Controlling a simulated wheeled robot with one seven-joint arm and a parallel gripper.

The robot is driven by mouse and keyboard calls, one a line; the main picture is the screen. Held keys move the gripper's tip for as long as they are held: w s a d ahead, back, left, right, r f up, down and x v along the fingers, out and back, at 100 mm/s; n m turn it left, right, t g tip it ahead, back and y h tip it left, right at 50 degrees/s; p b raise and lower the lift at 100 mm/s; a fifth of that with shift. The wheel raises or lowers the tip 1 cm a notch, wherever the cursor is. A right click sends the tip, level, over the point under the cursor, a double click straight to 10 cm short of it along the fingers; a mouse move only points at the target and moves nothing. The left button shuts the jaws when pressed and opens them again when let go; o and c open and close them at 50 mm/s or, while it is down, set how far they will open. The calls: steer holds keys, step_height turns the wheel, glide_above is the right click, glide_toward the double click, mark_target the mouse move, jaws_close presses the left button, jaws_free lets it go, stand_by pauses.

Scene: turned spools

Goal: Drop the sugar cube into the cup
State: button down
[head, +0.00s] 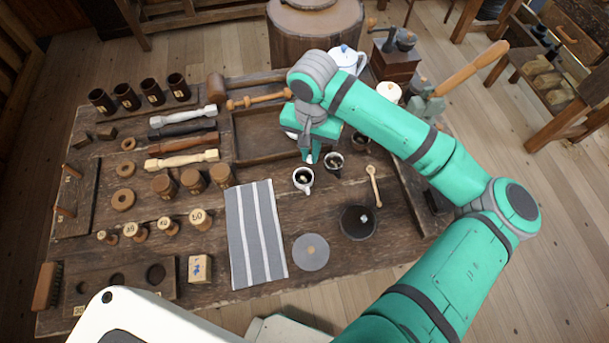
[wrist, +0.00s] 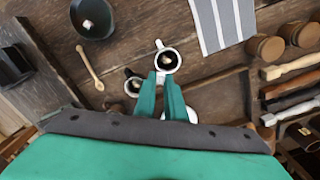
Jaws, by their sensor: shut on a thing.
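My gripper (head: 312,158) points down over the table, just behind the white cup (head: 303,180). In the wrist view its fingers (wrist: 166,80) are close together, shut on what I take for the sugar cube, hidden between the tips. The white cup (wrist: 168,60) stands upright just beyond the fingertips, dark inside with a pale spot. A pale cube (head: 365,217) lies in a dark round dish (head: 352,226).
A wooden spoon (head: 373,186) lies right of the cups. A striped cloth (head: 254,235) and a grey disc (head: 311,251) lie in front. A third small cup (head: 361,141) is under my arm.

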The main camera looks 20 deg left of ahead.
steer(key=f, duration=0.3)
steer(key=shift+s+d, duration=0.1)
steer(key=shift+s, duration=0.1)
steer(key=shift+f, duration=0.65)
steer(key=c, duration=1.7)
jaws_free()
steer(key=shift+c, duration=0.2)
step_height(320, 180, up, 11)
steer(key=shift+f, duration=0.1)
